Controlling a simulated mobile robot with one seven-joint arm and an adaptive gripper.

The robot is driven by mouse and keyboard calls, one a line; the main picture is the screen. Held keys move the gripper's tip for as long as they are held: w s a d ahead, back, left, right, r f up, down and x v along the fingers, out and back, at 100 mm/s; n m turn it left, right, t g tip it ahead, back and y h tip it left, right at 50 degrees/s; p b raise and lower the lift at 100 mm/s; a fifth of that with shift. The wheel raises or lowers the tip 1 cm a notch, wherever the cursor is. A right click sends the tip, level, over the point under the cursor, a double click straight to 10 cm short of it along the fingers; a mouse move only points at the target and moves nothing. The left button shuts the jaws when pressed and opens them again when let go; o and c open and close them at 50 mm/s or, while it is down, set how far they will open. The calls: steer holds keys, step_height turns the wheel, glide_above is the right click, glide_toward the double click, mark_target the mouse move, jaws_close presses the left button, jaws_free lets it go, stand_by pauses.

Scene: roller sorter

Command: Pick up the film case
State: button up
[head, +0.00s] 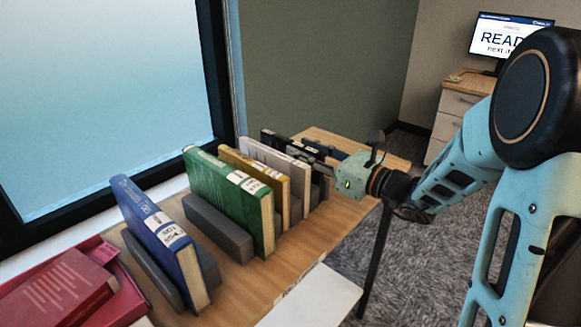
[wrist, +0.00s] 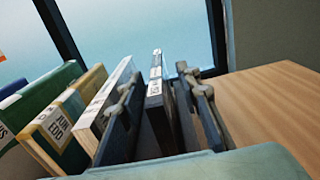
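The film case (head: 274,138) is a thin black case with a white spine label, standing upright at the far end of the row on the wooden table. In the wrist view the film case (wrist: 156,112) stands between my two dark fingers, with a visible gap to the left finger. My gripper (wrist: 158,80) is open and straddles the case; it does not look closed on it. In the head view my gripper (head: 318,155) is at the case's right end and hides part of it. The case's lower part is hidden.
A white book (head: 268,158), yellow book (head: 250,178), green book (head: 220,190) and blue book (head: 160,240) stand between grey dividers (head: 218,228). The white book is close beside my left finger. A red tray (head: 125,300) is front left.

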steer(key=x, duration=0.4)
steer(key=shift+a+f+b, duration=0.2)
steer(key=shift+f+b, duration=0.1)
steer(key=shift+f, duration=0.05)
jaws_close()
